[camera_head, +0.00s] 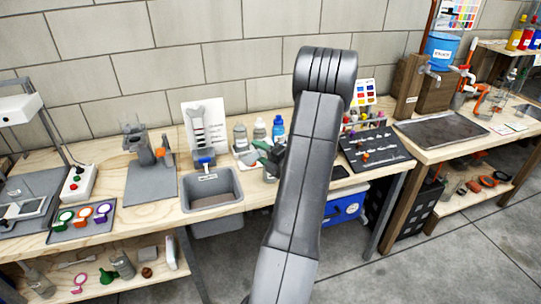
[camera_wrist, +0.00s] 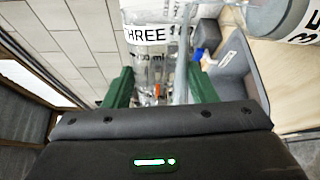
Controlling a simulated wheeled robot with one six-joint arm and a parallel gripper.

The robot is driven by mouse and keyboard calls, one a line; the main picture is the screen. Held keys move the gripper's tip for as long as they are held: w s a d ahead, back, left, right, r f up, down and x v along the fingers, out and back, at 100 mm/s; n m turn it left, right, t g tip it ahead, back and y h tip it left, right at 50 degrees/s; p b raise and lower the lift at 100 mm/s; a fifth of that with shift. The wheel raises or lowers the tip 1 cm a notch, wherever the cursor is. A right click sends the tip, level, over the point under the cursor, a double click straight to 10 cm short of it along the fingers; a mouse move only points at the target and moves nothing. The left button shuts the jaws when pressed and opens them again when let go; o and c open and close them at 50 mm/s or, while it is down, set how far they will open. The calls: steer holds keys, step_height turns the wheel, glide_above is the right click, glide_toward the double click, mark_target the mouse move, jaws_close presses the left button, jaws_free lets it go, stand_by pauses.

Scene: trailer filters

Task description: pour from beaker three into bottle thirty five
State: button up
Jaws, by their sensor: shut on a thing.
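My gripper (camera_wrist: 160,88) is shut on a clear glass beaker (camera_wrist: 146,36), with a green finger on each side of it. The beaker's white label reads "THREE". Its contents are hard to make out. In the wrist view, a grey bottle (camera_wrist: 277,14) with a partly cut-off label, which seems to begin with a 3, stands at the upper right, apart from the beaker. I cannot confirm it is bottle thirty five. In the head view my green gripper (camera_head: 268,155) is over the bench near the bottles, mostly hidden behind my arm, and the beaker is not clearly seen.
A grey sink bin (camera_head: 212,190) sits left of my gripper. Two grey bottles (camera_head: 240,136) (camera_head: 259,129) and a blue bottle (camera_head: 278,129) stand behind it. A black rack board (camera_head: 375,148) lies to the right. The wall is close behind the bench.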

steer(key=f+b, duration=0.1)
steer(key=n+b, duration=0.1)
steer(key=b, duration=0.1)
steer(key=f+n+b, duration=0.1)
steer(key=b, duration=0.1)
steer(key=shift+s+a+f, duration=0.3)
steer(key=shift+s+a, duration=0.05)
steer(key=shift+r+n, duration=0.3)
steer(key=shift+n, duration=0.1)
steer(key=f+n+b, duration=0.2)
steer(key=n+b, duration=0.1)
steer(key=b, duration=0.2)
steer(key=s+f+n+b, duration=0.1)
steer(key=f+n+b, duration=0.1)
steer(key=b, duration=0.3)
steer(key=a+f+n+t+b, duration=0.1)
steer(key=f+n+b, duration=0.1)
steer(key=n+b, duration=0.2)
steer(key=shift+s+a+f+n+b, duration=0.1)
steer(key=shift+s+n+b, duration=0.15)
steer(key=shift+b, duration=0.6)
steer(key=n+b, duration=0.2)
steer(key=b, duration=0.1)
steer(key=f+n+b, duration=0.1)
steer(key=b, duration=0.1)
steer(key=shift+s+a, duration=0.35)
steer(key=shift+a, duration=0.05)
steer(key=shift+n, duration=0.25)
